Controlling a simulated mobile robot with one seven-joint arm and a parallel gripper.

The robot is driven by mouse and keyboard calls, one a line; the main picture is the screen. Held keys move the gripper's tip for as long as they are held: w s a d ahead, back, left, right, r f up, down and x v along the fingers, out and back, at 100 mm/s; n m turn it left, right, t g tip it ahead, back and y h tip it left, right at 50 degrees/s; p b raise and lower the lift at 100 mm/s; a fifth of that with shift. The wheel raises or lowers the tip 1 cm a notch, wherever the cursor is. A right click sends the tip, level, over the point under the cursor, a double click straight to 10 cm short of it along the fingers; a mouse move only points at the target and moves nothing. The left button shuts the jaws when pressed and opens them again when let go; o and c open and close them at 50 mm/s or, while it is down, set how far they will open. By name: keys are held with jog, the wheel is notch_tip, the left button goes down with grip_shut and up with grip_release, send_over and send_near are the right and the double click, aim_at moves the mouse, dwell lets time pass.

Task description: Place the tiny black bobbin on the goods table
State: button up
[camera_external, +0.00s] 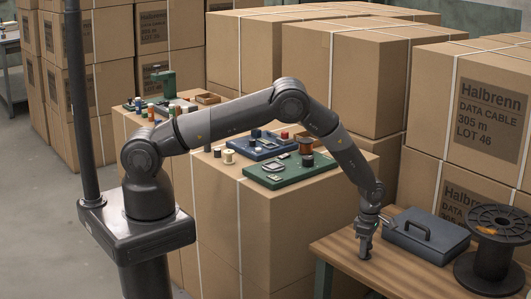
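My gripper (365,253) points down at the left part of a wooden-topped table (350,265), at or just above its surface. Its fingers are too small to show whether they are open or shut, and I cannot make out a tiny black bobbin at them. Small dark pieces stand on a blue tray (238,148) and a green tray (275,181) on the cartons behind my arm; I cannot tell whether one is the tiny black bobbin.
A blue-grey case with a handle (425,238) and a large black reel (494,245) occupy the wooden table's right side. Strapped cartons (345,80) rise behind. More small spools (172,108) stand on cartons at the left. The wooden table's front left is clear.

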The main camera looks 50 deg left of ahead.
jog(key=o, duration=0.5)
jog(key=shift+c, duration=0.2)
notch_tip(320, 180, up, 12)
jog(key=r, duration=0.1)
jog(key=s+a+r+m+t+h, duration=0.1)
jog(key=s+a+r+m, duration=0.15)
jog(key=a+r, duration=0.5)
jog(key=s+a+r+m, duration=0.2)
jog(key=a+r+m, duration=0.25)
jog(key=r, duration=0.65)
jog(key=s+a+r+m+t+h, duration=0.1)
jog(key=s+a+r+m, duration=0.2)
jog(key=a+r, duration=0.5)
jog(key=s+a+r+m+t, duration=0.2)
jog(key=s+a+r+m, duration=0.5)
jog(key=s, duration=0.4)
jog(key=s+a+m+y, duration=0.1)
jog(key=s+a+m, duration=0.1)
jog(key=s+a, duration=0.2)
jog(key=s+a+r+m+t+y, duration=0.1)
jog(key=s+a+m, duration=0.2)
jog(key=s, duration=0.7)
jog(key=shift+a+r+m+t, duration=0.25)
jog(key=shift+a+m+t, duration=0.05)
jog(key=shift+a, duration=0.1)
